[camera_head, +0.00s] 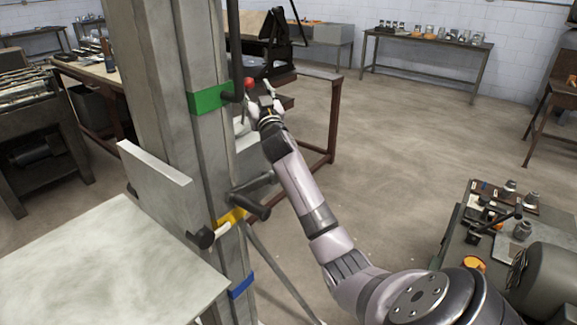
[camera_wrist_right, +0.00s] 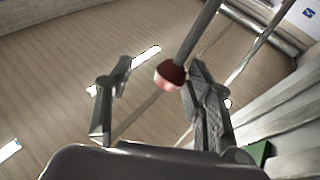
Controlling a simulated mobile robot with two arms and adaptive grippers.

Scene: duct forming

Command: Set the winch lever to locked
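The lever's red ball knob (camera_head: 249,84) shows beside the tall grey column, near the green band (camera_head: 210,99). In the right wrist view the red knob (camera_wrist_right: 170,76) sits at the end of a dark rod (camera_wrist_right: 196,38). My right gripper (camera_head: 263,101) is right at the knob in the head view. In the right wrist view my right gripper (camera_wrist_right: 158,95) has its fingers spread apart. The knob appears between them, closer to the right-hand finger; whether it touches that finger I cannot tell. My left gripper is not in view.
A crank handle (camera_head: 250,195) and a yellow band (camera_head: 231,217) are lower on the column, with a blue band (camera_head: 240,286) below. A grey plate (camera_head: 110,270) is at lower left. A bench with parts (camera_head: 520,225) stands at right. The floor (camera_head: 420,130) between is clear.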

